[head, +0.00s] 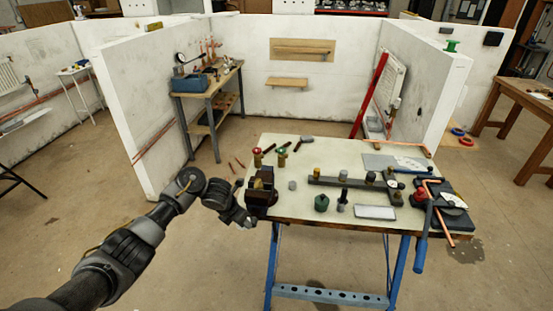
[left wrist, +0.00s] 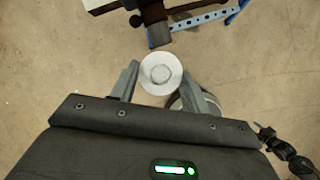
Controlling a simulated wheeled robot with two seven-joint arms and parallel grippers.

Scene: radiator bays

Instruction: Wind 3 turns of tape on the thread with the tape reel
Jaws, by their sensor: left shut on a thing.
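My left gripper (head: 247,220) is at the bench's front left corner, just left of and below the dark vise (head: 261,196). In the left wrist view, the left gripper (left wrist: 160,80) is shut on a round white tape reel (left wrist: 160,72), with its flat face and hub showing. The reel cannot be made out in the head view. The vise also shows at the top of the left wrist view (left wrist: 156,30), apart from the reel. A brass-coloured piece (head: 266,174) shows at the vise's top; its thread is too small to tell. My right gripper is not in view.
The workbench (head: 330,220) carries a dark fitting rack (head: 345,184), a green bottle (head: 321,203), a white tray (head: 375,212) and red- and green-topped valves. Copper pipe and a blue-handled tool (head: 421,245) lie at its right.

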